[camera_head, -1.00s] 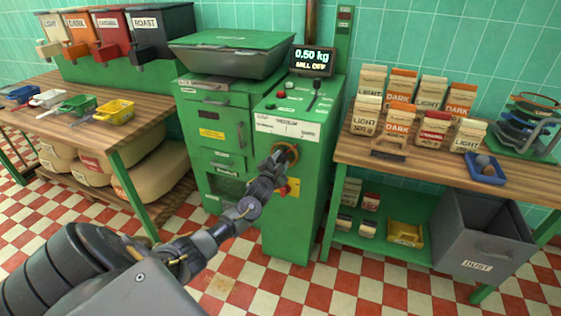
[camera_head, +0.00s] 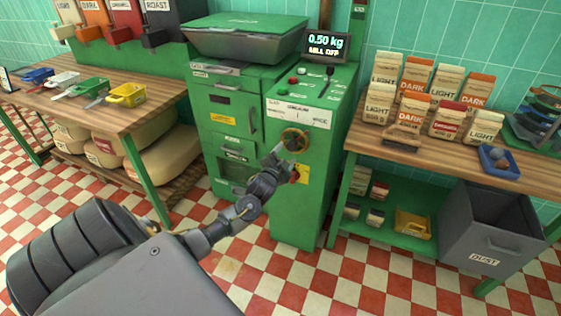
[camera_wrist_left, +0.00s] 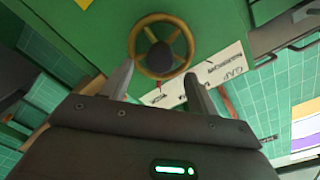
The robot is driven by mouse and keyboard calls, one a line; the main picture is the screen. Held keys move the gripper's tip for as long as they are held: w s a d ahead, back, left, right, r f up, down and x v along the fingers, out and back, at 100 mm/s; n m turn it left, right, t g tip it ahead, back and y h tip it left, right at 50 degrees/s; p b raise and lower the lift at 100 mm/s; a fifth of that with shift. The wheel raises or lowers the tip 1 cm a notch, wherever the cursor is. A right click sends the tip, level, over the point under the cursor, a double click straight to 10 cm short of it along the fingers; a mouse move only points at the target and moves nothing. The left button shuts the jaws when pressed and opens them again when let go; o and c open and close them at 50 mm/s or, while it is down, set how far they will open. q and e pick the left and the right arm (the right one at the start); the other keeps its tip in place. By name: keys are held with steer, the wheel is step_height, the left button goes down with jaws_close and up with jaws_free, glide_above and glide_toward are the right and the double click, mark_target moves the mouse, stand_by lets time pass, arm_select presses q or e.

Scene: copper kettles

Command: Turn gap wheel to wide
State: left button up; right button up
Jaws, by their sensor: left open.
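The gap wheel (camera_head: 294,139) is a small round brass wheel with a dark hub on the front of the green mill cabinet (camera_head: 293,190). A white label strip lies just above it; its lettering is too small to read surely. My left gripper (camera_head: 282,152) is just in front of and below the wheel, partly overlapping it. In the left wrist view the wheel (camera_wrist_left: 137,46) shows whole, beyond the two spread fingertips (camera_wrist_left: 158,76). The jaws are open and empty, with no clear contact with the rim. My right gripper is out of view.
A display (camera_head: 327,46) reads "0.50 kg MILL OFF". A wooden table (camera_head: 350,139) with several labelled bags stands right, with a grey dust bin (camera_head: 483,225) under its end. A left table (camera_head: 60,105) holds coloured scoops. Checkered floor before the cabinet is clear.

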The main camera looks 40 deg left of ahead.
arm_select(q)
steer(key=v, duration=0.5)
steer(key=shift+s+r, duration=0.1)
steer(key=shift+s, duration=0.05)
steer(key=shift+r, duration=0.1)
